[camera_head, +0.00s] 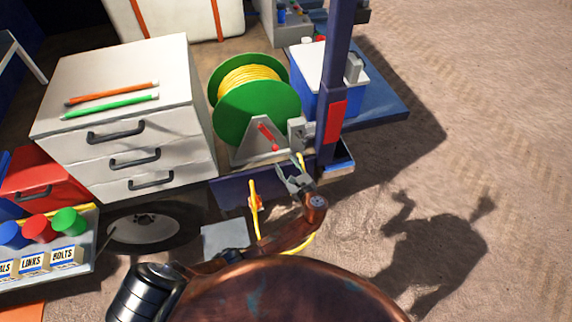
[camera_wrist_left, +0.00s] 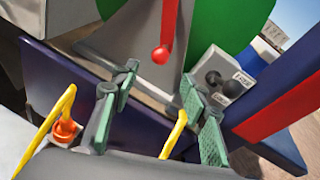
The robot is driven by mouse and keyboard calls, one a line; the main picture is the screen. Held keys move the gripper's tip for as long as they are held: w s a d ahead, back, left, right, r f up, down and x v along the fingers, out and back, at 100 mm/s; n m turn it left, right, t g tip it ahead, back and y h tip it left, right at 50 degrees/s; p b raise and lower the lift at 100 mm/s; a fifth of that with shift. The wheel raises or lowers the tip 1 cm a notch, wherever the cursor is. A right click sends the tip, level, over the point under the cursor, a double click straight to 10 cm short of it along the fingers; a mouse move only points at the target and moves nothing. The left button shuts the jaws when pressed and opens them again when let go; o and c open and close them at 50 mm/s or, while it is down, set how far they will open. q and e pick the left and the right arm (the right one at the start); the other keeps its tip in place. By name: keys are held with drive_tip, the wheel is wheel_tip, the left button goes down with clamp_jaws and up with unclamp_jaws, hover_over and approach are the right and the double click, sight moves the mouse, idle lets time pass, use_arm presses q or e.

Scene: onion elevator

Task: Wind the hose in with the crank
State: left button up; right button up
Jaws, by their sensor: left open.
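The green reel (camera_head: 256,112) stands upright on the vehicle bed with yellow hose (camera_head: 248,80) wound on it. Its red crank (camera_head: 266,135) ends in a round red knob, also clear in the left wrist view (camera_wrist_left: 160,55). A length of yellow hose (camera_head: 253,192) hangs over the bed edge and loops on the ground, with an orange fitting (camera_head: 257,204) on it. My left gripper (camera_head: 294,176) is open and empty, below and in front of the crank knob, apart from it. In the wrist view its green-padded fingers (camera_wrist_left: 162,92) straddle part of the view below the knob.
A grey box with black knobs (camera_wrist_left: 222,84), labelled FREE, sits right of the crank. A blue post (camera_head: 336,75) with a red patch rises beside it. A white drawer cabinet (camera_head: 135,130) stands left. Open ground lies to the right.

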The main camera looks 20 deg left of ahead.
use_arm(q)
drive_tip(key=n+t+h+b, duration=0.75)
drive_tip(key=n+b, duration=1.05)
drive_tip(key=n, duration=0.6)
approach(275, 149)
drive_tip(key=w+a, duration=0.1)
drive_tip(key=w, duration=0.3)
drive_tip(key=shift+g+h, duration=0.25)
drive_tip(key=shift+g, duration=0.1)
drive_tip(key=w, duration=0.4)
drive_tip(key=w+a, duration=0.1)
drive_tip(key=w, duration=0.2)
drive_tip(key=shift+f+b, duration=0.2)
drive_tip(key=shift+b, duration=0.2)
drive_tip(key=shift+c, duration=0.7)
clamp_jaws()
